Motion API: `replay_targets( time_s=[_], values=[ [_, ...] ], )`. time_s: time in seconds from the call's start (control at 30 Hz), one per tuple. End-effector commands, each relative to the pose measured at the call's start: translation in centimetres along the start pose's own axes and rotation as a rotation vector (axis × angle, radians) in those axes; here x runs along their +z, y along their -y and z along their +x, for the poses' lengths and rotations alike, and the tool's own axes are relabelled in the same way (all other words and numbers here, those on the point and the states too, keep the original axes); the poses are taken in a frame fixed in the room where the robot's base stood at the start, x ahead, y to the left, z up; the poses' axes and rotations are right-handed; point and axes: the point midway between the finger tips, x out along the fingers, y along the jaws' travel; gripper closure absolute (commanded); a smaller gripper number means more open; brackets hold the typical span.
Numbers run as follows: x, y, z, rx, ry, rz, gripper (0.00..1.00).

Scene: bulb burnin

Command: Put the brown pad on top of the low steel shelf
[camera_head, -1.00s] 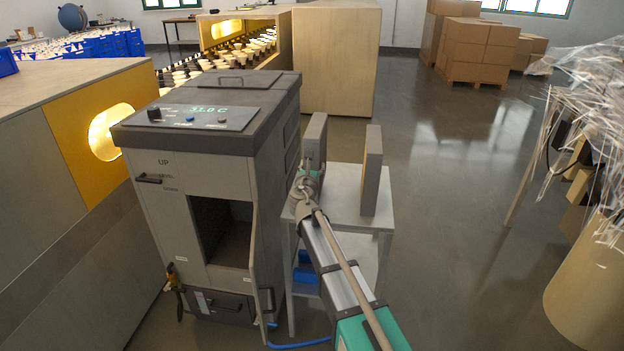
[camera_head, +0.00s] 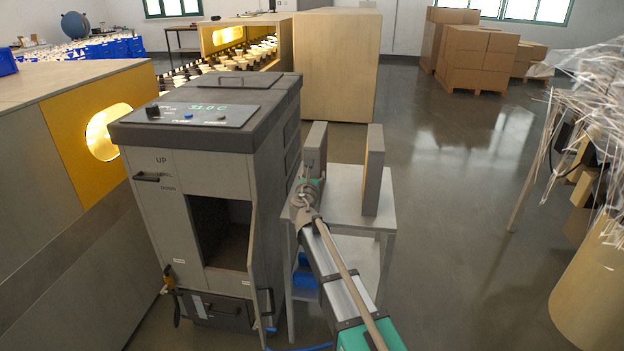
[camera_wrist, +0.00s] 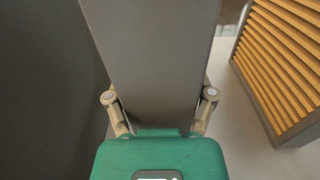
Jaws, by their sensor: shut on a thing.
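A low steel shelf (camera_head: 346,205) stands right of the grey cabinet, with a flat top and a lower level. My gripper (camera_head: 308,186) is above the left part of its top, shut on an upright slab with plain grey sides (camera_head: 315,146). In the wrist view the slab (camera_wrist: 152,55) fills the space between the fingers (camera_wrist: 160,105). Whether its lower edge touches the shelf top is hidden. A second upright slab (camera_head: 373,172) stands on the right part of the top; in the wrist view its face has brown slats (camera_wrist: 280,65). No brown shows on the held slab.
The grey cabinet (camera_head: 226,150) with a display and an open bay is close on the left of the held slab. A blue thing (camera_head: 305,272) is on the shelf's lower level. A bin with clear wrap (camera_head: 590,280) stands far right; the floor between is clear.

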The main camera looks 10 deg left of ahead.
Motion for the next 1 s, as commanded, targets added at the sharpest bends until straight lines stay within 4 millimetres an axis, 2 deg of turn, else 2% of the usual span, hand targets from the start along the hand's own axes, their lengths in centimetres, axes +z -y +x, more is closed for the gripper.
replay_targets(
  time_s=[0.37, 0.4, 0.53, 1.0],
  values=[
    [-0.22, 0.06, 0.02, -0.001, 0.000, -0.001, 0.90],
    [-0.14, 0.07, 0.03, -0.001, 0.000, 0.000, 0.24],
    [-0.12, 0.09, 0.03, -0.001, 0.000, 0.000, 0.00],
    [-0.04, 0.14, 0.05, -0.002, 0.000, 0.000, 0.00]
  ],
)
